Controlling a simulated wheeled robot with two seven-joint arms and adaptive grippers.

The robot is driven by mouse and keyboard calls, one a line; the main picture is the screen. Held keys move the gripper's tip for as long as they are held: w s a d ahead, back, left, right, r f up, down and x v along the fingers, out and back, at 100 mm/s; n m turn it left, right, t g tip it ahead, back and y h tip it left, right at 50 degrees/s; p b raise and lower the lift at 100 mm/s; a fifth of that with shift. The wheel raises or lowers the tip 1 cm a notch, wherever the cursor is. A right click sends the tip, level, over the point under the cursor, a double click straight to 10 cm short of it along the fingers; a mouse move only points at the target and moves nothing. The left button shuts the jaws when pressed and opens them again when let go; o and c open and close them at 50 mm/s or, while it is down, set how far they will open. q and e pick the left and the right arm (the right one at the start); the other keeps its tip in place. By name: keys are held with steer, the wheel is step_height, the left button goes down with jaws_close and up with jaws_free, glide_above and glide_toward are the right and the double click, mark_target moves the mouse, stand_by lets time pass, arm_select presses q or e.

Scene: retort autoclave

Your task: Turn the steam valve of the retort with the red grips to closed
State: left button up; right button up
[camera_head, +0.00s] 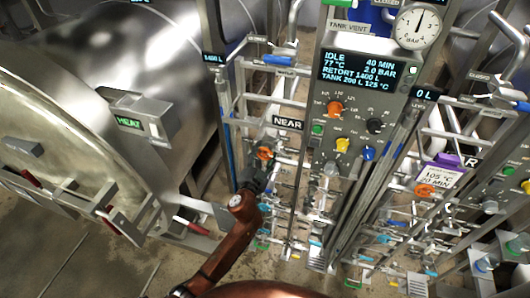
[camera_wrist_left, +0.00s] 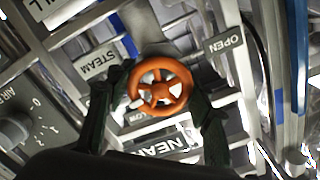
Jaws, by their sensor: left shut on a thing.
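In the left wrist view the orange wheel (camera_wrist_left: 160,87) lies between my fingers, beside a STEAM label (camera_wrist_left: 97,62) and an OPEN label (camera_wrist_left: 224,41). My left gripper (camera_head: 267,163) is shut on this wheel, with one finger at each side. The retort (camera_head: 75,95) at the left has dark red grips (camera_head: 190,226) on its silver door side. A plate partly hidden below the wheel cannot be fully read. My right gripper is not in view.
A control panel (camera_head: 355,100) with a lit display and coloured knobs stands right of the wheel. A second orange wheel (camera_head: 424,191) is on the right rack, by a purple-topped tag (camera_head: 440,173). Pipes and small valves crowd below. Bare floor (camera_head: 100,265) shows at lower left.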

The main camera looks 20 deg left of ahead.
arm_select(q)
steer(key=shift+m, duration=0.5)
steer(key=o, duration=1.2)
steer(key=shift+s, duration=0.15)
steer(key=s, duration=1.1)
steer(key=shift+s+a, duration=0.2)
steer(key=shift+s, duration=0.2)
